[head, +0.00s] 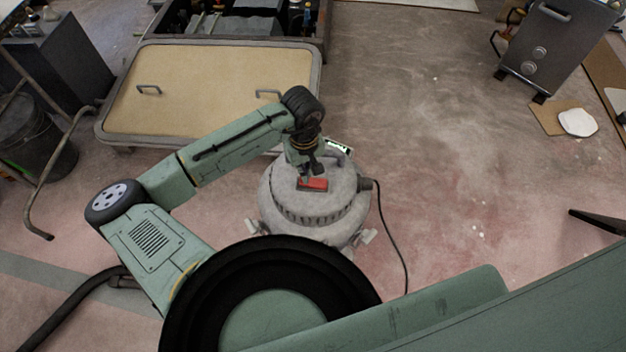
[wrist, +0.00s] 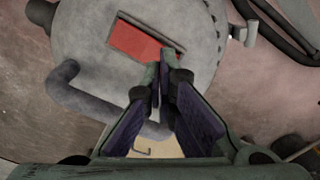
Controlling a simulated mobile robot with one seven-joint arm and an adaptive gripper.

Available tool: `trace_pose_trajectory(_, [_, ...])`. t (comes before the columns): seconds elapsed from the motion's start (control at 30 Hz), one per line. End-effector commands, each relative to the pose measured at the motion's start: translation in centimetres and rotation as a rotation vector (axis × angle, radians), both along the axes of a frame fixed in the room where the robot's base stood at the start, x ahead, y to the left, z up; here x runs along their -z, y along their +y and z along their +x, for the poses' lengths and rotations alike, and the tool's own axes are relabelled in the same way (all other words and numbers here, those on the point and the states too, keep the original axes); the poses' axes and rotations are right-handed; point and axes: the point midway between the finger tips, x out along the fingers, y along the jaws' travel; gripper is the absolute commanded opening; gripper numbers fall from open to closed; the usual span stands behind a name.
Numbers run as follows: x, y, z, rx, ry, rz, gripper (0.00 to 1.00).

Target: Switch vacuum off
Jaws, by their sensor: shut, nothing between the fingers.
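The vacuum (head: 313,205) is a round grey canister on the floor in front of me, with a dark cord at its right side. A red rocker switch (head: 313,184) sits in a dark frame on its top. In the wrist view the switch (wrist: 137,42) shows as a red panel on the grey lid (wrist: 85,45). My gripper (head: 308,176) is over the lid at the switch, and its fingers (wrist: 157,68) are closed together with nothing between them. The fingertips are at one end of the switch; I cannot tell whether they touch it. They hide that corner.
A curved handle (wrist: 75,100) rises from the lid close to my fingers. A low table with a tan top (head: 205,85) stands behind on the left. A metal cabinet (head: 560,45) stands at the back right. The floor right of the vacuum is mostly clear.

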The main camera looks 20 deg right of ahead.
Motion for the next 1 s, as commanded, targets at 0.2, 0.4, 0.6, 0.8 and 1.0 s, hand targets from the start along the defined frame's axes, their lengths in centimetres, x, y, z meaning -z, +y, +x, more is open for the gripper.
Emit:
trace_pose_trajectory(0.2, [0.4,0.0,0.0,-0.001,0.0,0.0,0.0])
trace_pose_trajectory(0.4, [0.7,0.0,0.0,-0.001,0.0,0.0,0.0])
trace_pose_trajectory(0.6, [1.0,0.0,0.0,-0.001,0.001,0.0,0.0])
trace_pose_trajectory(0.8, [1.3,0.0,0.0,-0.001,0.001,0.0,0.0])
trace_pose_trajectory(1.0, [1.6,0.0,0.0,-0.001,0.001,0.0,0.0])
